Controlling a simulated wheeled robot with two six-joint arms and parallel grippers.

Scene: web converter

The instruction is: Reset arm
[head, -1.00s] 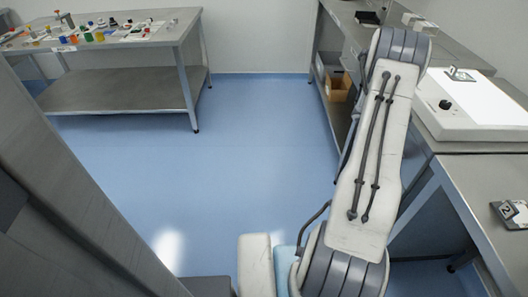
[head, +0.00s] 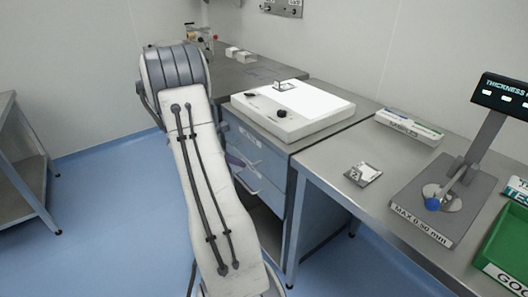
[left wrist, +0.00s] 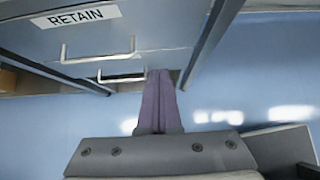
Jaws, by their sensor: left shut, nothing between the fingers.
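My left arm (head: 215,185), white and grey, stands folded up in the middle-left of the head view. In the left wrist view, the purple fingers of my left gripper (left wrist: 158,85) lie together, shut and empty. They point toward the drawer unit, below a drawer front labelled RETAIN (left wrist: 75,35). Whether they touch it I cannot tell. My right gripper is not in view.
A white light box (head: 300,105) sits on the bench above the drawers. On the right bench are a card stack (head: 408,127), a small sample plate (head: 363,174), a thickness gauge (head: 490,130) and a green bin (head: 505,245). Blue floor (head: 110,220) is open to the left.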

